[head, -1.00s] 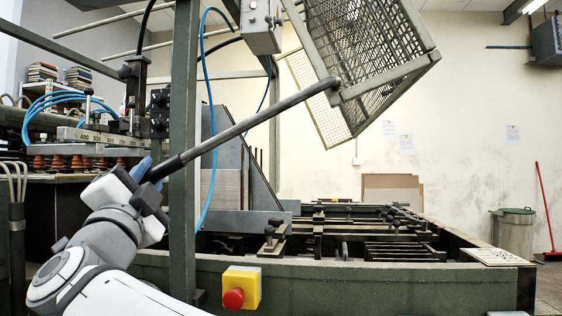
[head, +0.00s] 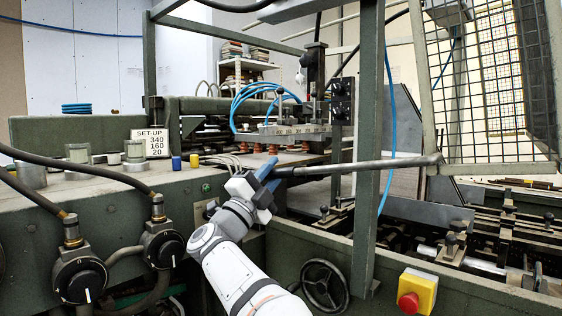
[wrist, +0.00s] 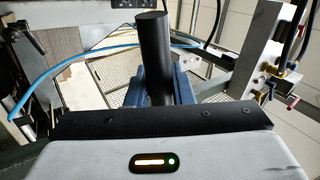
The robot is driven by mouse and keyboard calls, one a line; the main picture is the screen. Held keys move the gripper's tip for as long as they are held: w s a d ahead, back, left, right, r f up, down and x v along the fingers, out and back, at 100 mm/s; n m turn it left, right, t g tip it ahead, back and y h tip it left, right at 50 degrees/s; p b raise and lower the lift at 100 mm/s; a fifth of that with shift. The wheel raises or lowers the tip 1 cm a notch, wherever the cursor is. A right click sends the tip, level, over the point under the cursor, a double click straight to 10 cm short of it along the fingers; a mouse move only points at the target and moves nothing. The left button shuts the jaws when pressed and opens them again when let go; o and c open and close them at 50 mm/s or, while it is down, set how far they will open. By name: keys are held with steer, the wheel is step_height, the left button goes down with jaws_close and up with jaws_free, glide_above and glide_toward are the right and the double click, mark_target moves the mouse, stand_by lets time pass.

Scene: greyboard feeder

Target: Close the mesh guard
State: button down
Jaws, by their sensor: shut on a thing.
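The mesh guard (head: 487,90) hangs at the upper right of the head view, a metal frame with wire mesh and a side panel. Its lower rail (head: 490,169) is above the machine bed and its top is out of frame. In the wrist view the bar (wrist: 154,45) stands between the blue fingers of my gripper (wrist: 160,88), with mesh (wrist: 215,84) behind.
A green upright post (head: 370,150) stands between my gripper and the guard; the bar passes close to it. Below are the machine bed (head: 450,235), a handwheel (head: 326,286) and a red stop button (head: 409,303). A blue hose (head: 388,120) hangs beside the post.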

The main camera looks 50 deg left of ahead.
steer(key=shift+s+a+f, duration=0.1)
steer(key=shift+s+a, duration=0.2)
steer(key=shift+a, duration=0.3)
steer(key=shift+f, duration=0.1)
steer(key=c, duration=1.7)
jaws_free()
steer(key=shift+o, duration=0.8)
steer(key=shift+s+a, duration=0.1)
steer(key=shift+s, duration=0.15)
steer(key=shift+o, duration=1.2)
steer(key=shift+w, duration=0.2)
steer(key=v, duration=0.7)
steer(key=shift+s, duration=0.4)
steer(key=shift+s+f, duration=0.1)
steer(key=shift+f, duration=0.05)
